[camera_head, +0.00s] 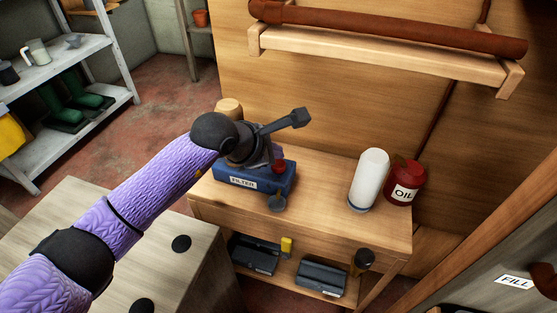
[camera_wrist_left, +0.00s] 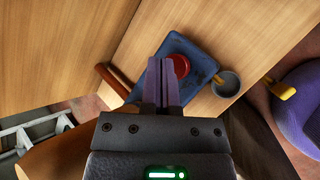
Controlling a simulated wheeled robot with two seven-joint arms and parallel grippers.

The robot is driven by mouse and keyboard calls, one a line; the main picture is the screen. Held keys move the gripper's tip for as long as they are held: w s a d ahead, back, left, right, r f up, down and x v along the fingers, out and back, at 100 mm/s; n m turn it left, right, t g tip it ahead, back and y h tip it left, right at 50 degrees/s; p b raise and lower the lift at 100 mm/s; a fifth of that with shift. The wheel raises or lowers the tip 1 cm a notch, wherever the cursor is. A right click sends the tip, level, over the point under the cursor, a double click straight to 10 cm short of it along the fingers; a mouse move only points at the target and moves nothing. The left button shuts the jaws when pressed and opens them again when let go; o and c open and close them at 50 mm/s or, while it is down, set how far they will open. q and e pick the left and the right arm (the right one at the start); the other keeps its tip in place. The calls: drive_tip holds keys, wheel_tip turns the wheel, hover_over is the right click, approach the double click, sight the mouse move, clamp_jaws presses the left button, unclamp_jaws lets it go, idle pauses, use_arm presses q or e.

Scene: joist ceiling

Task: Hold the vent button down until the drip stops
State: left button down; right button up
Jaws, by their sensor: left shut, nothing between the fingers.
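The blue filter box (camera_head: 228,176), labelled FILTER, sits on the wooden bench. Its round red button (camera_head: 279,167) is on top and shows beside the fingertips in the left wrist view (camera_wrist_left: 182,66). A small grey cup (camera_head: 276,203) is at the box's front edge, also in the left wrist view (camera_wrist_left: 226,84). My left gripper (camera_wrist_left: 161,64) is shut and empty, its fingers over the box next to the button. I cannot tell whether it touches the button. In the head view my wrist hides part of the box. No drip can be made out. My right gripper is out of view.
A white cylinder (camera_head: 368,180) and a red OIL can (camera_head: 405,184) stand at the bench's right. Dark trays (camera_head: 322,278) lie on its lower shelf. A wooden rail with a brown roll (camera_head: 390,30) is on the wall above. A pale cabinet (camera_head: 90,200) is at the left.

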use_arm(q)
drive_tip(key=shift+r+p, duration=1.7)
drive_tip(key=shift+r, duration=0.95)
drive_tip(key=shift+f, duration=0.1)
drive_tip(key=shift+f, duration=0.1)
